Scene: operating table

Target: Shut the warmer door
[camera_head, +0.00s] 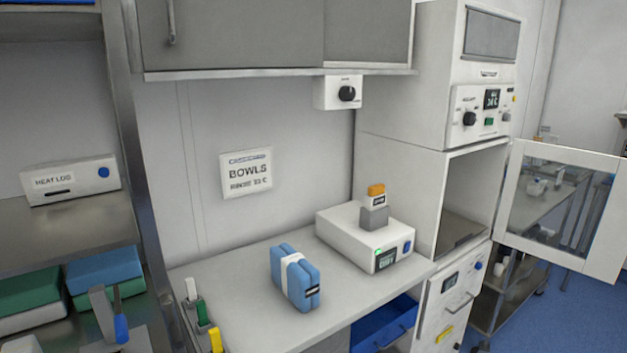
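The warmer door (557,212) is a white-framed panel with a glass window at the right. It stands wide open, swung out to the right of the white warmer cabinet (398,178). The open compartment (470,205) shows to the left of the door, and its visible part looks empty. A control panel (484,110) with a dark knob and a small display sits above the opening.
A counter (240,290) holds a blue wrapped pack (295,278) and a white device (365,238) with an orange-topped item on it. A blue drawer (385,328) is open below the counter. A metal cart (500,295) stands below the door.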

